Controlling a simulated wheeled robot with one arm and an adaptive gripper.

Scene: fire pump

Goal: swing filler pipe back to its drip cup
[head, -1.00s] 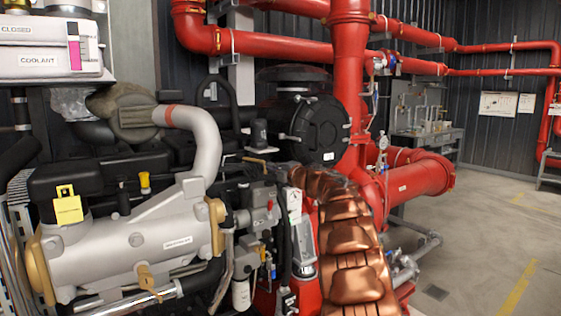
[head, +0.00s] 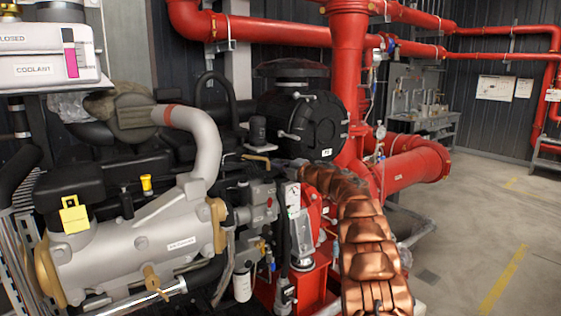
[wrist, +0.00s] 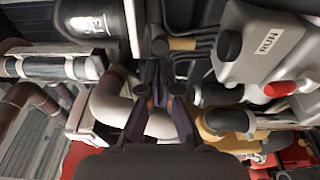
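No part is clearly marked as the filler pipe or its drip cup. A grey bent pipe (head: 207,150) with a red band rises from the engine in the head view. A pale curved pipe (wrist: 108,97) runs behind my fingers in the wrist view; I cannot tell if it is the same one. My gripper (wrist: 160,95) shows two dark fingers with a gap between them. The pale pipe shows through the gap, and no grip on it is visible. In the head view my copper-coloured arm reaches toward the engine's right side, and my gripper cannot be made out there.
The grey engine cylinder (head: 140,245) with a yellow tag (head: 74,214) is at left, below the coolant tank (head: 55,66). A black round housing (head: 305,125) and red pipes (head: 349,60) stand behind my arm. A RUN-labelled box (wrist: 268,45) is close at upper right. The floor (head: 480,235) at right is clear.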

